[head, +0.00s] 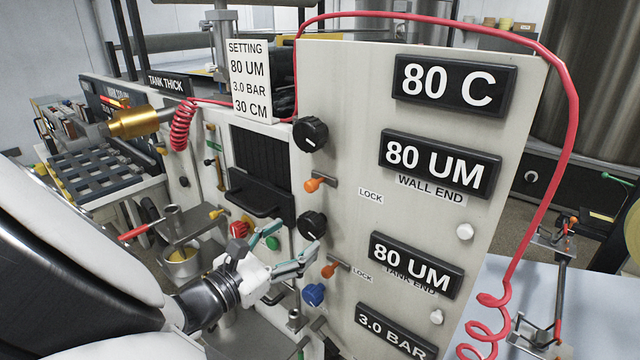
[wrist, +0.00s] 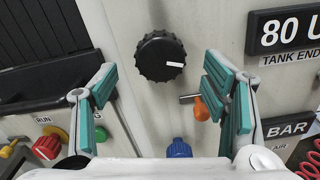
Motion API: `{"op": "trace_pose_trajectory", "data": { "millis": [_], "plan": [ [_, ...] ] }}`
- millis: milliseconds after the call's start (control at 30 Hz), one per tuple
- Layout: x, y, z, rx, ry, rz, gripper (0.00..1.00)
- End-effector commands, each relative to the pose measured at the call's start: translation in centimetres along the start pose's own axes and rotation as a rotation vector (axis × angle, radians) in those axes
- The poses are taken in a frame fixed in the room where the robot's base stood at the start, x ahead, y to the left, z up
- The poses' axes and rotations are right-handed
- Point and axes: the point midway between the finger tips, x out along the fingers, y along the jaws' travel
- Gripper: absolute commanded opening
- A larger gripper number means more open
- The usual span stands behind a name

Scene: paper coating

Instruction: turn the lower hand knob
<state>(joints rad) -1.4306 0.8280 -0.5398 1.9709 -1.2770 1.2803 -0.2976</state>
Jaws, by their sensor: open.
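The lower black hand knob (head: 312,225) sits on the light panel beside the tank end readout, with a ribbed rim. In the wrist view the lower knob (wrist: 161,56) shows a white mark pointing right. My gripper (head: 309,258) is open, its green-padded fingers spread just below the knob in the head view. In the wrist view my gripper (wrist: 160,78) has one finger to each side of the knob and lower in the picture, with nothing between them. I see no contact with the knob. The upper black knob (head: 310,134) is higher on the panel.
An orange lock lever (head: 331,270) is close to the right finger, and a blue knob (head: 313,295) is below. Red (head: 240,228) and green (head: 272,242) buttons lie left. A red hose (head: 571,100) loops over the panel. The tank end readout (head: 416,264) stands right.

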Motion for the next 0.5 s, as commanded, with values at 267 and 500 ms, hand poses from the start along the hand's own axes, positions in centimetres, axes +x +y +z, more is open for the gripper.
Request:
{"op": "trace_pose_trajectory", "data": {
  "millis": [267, 500],
  "plan": [
    [4.7, -0.1, 0.0, 0.0, -0.001, -0.002, 0.68],
    [6.2, 0.0, 0.0, 0.0, 0.0, -0.001, 0.68]
  ]
}}
